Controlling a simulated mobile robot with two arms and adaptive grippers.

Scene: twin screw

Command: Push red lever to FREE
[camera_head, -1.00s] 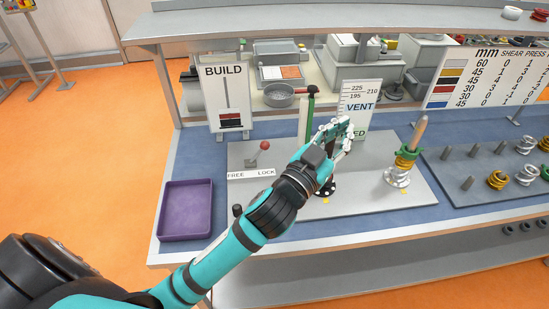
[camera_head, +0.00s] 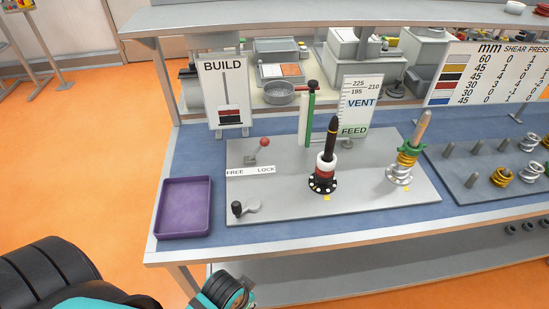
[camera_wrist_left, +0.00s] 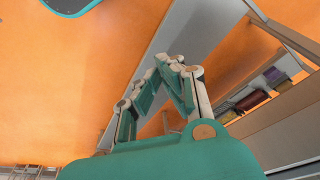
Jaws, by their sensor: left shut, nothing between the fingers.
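The red lever, a short stem with a red ball knob (camera_head: 264,142), stands on the grey plate at the back left. It leans right, towards the LOCK end of the FREE/LOCK label (camera_head: 250,170). My left arm is low at the bottom of the head view, in front of the bench, well away from the lever. The left gripper shows in the left wrist view (camera_wrist_left: 170,62), its fingers together and empty, with orange floor behind them. My right gripper is not in view.
The grey plate (camera_head: 290,202) also carries a black knob handle (camera_head: 238,208), a dark spindle (camera_head: 331,140) and a spindle with green and yellow rings (camera_head: 407,157). A purple tray (camera_head: 185,207) lies to the left. A green post (camera_head: 311,105) stands behind.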

